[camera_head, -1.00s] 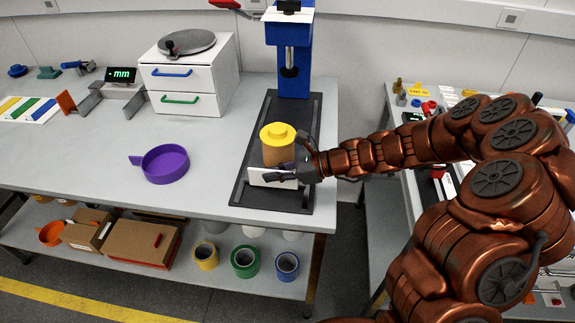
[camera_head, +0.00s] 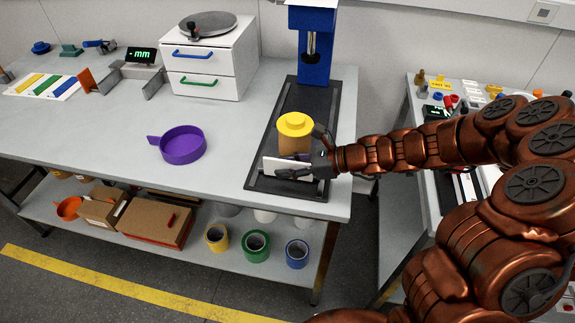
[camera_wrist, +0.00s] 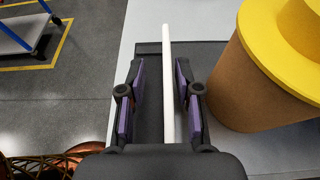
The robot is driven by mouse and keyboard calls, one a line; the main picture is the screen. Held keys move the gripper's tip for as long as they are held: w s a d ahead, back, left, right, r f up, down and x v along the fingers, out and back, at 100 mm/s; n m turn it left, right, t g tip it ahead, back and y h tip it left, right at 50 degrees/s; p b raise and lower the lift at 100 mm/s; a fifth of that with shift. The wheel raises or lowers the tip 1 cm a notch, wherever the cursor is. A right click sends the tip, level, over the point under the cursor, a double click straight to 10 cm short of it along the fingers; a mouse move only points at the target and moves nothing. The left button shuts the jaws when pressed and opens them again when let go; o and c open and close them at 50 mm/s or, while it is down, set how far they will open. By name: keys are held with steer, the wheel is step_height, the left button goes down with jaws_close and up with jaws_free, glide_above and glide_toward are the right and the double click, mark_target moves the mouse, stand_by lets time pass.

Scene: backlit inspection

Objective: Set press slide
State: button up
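The blue press (camera_head: 315,45) stands at the back of a black slide bed (camera_head: 331,115) on the table. A brown cylinder with a yellow stepped top (camera_head: 295,135) stands near the bed's front end. A thin white plate (camera_head: 283,166) stands upright just in front of it. My gripper (camera_head: 300,173) is at the plate. In the wrist view the white plate (camera_wrist: 168,90) passes between the two purple-padded fingers, close to the right finger, with a clear gap on the left. The fingers look open around it. The brown cylinder (camera_wrist: 250,90) is just right of the right finger.
A purple dish (camera_head: 183,147) lies left of the bed, with free table between. A white drawer unit (camera_head: 212,65) stands behind. A second table (camera_head: 460,85) with small parts is at the right, below my arm. Tape rolls (camera_head: 255,245) sit on the lower shelf.

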steer(key=shift+w+d, duration=0.1)
steer(key=shift+d+r, duration=0.25)
steer(key=shift+d, duration=0.3)
steer(key=v, duration=1)
steer(key=shift+s+d, duration=0.25)
steer(key=shift+s, duration=0.05)
steer(key=shift+r, duration=0.15)
steer(key=s+a+r+n+g+h, duration=0.2)
steer(key=s+n+g+h, duration=0.25)
steer(key=s+n, duration=0.85)
steer(key=s+d+n+h, duration=0.6)
steer(key=s+d+h, duration=0.3)
steer(key=s, duration=0.6)
steer(key=d+t, duration=0.1)
steer(key=d, duration=0.1)
steer(key=shift+s+d+r+n, duration=0.3)
steer(key=shift+d, duration=0.1)
